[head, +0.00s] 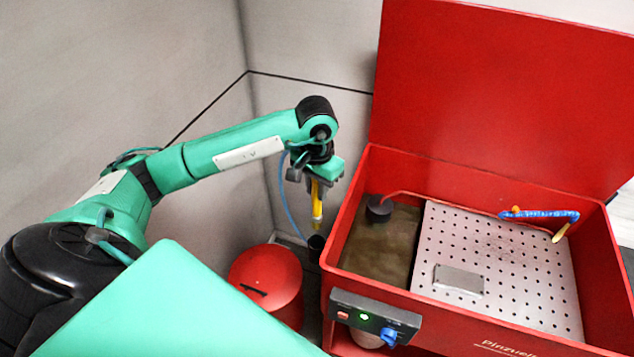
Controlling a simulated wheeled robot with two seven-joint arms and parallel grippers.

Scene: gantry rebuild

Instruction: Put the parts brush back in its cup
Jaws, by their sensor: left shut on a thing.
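My left gripper (316,180) is in the middle of the head view, pointing down and shut on the yellow parts brush (317,205). The brush hangs close to upright with its pale end down. The small dark cup (316,243) is at the left outer side of the red parts washer. The brush's lower end is just above the cup's mouth in the picture; I cannot tell the exact gap or whether it touches the rim. My right gripper is not in view.
The red washer's tub (347,200) has a raised lid (500,85). Inside are a perforated shelf (497,255), a grey block (458,280) and a blue nozzle (545,215). A red lidded bin (265,278) stands left of the washer. Grey walls close in behind the arm.

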